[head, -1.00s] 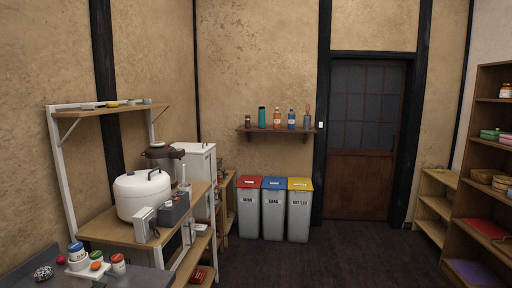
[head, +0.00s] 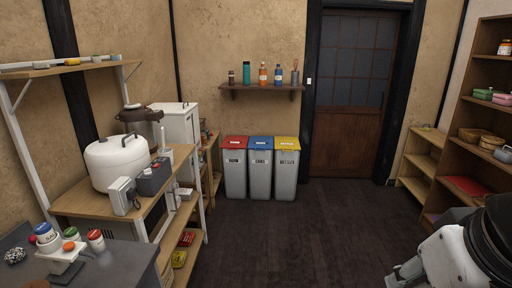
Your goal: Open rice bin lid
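A tall white box (head: 184,124) with a flat top stands behind the wooden shelf unit at the left; it may be the rice bin, but no label shows. Its top looks shut, with a small dark handle or knob on it. My gripper (head: 404,276) shows only in part at the bottom right, far from the box. Its fingers are too cut off and small to tell open from shut.
Three bins with red (head: 235,143), blue (head: 261,143) and yellow (head: 286,143) lids stand against the back wall. A grey counter (head: 120,264) with jars is at front left. Open shelves (head: 477,130) stand at right. The dark floor (head: 300,235) between is clear.

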